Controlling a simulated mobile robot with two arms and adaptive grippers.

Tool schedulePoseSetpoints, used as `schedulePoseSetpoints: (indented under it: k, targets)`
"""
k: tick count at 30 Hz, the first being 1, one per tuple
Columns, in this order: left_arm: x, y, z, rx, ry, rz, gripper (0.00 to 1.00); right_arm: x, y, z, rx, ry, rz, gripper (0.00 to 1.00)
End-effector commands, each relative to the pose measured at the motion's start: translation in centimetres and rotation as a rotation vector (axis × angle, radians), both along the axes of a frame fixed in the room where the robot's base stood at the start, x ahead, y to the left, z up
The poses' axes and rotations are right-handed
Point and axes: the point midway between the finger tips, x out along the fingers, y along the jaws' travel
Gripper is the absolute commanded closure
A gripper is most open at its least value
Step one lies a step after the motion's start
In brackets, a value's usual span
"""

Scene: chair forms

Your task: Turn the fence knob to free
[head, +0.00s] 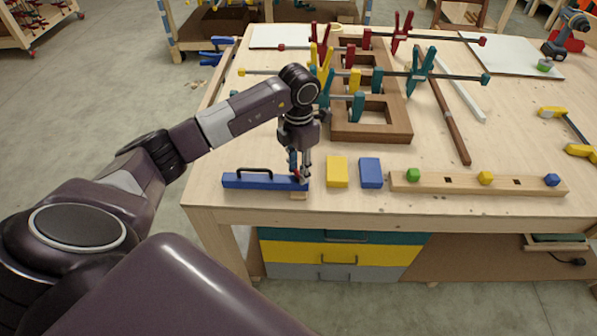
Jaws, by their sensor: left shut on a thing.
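The fence (250,182), a blue bar with a black handle on top, lies near the front left edge of the wooden workbench. My left gripper (301,173) reaches down over the bar's right end. Its fingers are shut on a small reddish knob there. The fingers hide most of the knob, so its turned position cannot be read. My right gripper is not in view.
A yellow block (337,172) and a blue block (371,173) stand just right of my left gripper. A wooden rail (450,183) with coloured knobs lies farther right. Behind, several bar clamps hold a brown wooden frame (393,122).

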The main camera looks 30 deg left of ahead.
Motion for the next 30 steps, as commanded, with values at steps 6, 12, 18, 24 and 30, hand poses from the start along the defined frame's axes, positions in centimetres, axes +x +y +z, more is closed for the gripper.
schedulePoseSetpoints:
  k: [6, 12, 18, 24, 30]
  targets:
    - [0.1, 0.0, -0.1, 0.001, -0.003, 0.206, 0.96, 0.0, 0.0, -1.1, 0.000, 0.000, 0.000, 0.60]
    - [0.1, 0.0, -0.1, 0.001, -0.004, 0.396, 0.96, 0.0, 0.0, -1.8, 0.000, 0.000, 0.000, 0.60]
    - [0.1, 0.0, 0.0, 0.000, -0.003, 0.579, 0.96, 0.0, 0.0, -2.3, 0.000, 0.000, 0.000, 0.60]
    - [0.1, 0.0, 0.0, 0.000, -0.004, 0.735, 0.96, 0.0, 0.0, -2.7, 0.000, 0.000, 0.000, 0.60]
    - [0.1, 0.0, 0.1, 0.001, -0.004, 0.846, 0.96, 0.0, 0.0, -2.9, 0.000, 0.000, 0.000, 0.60]
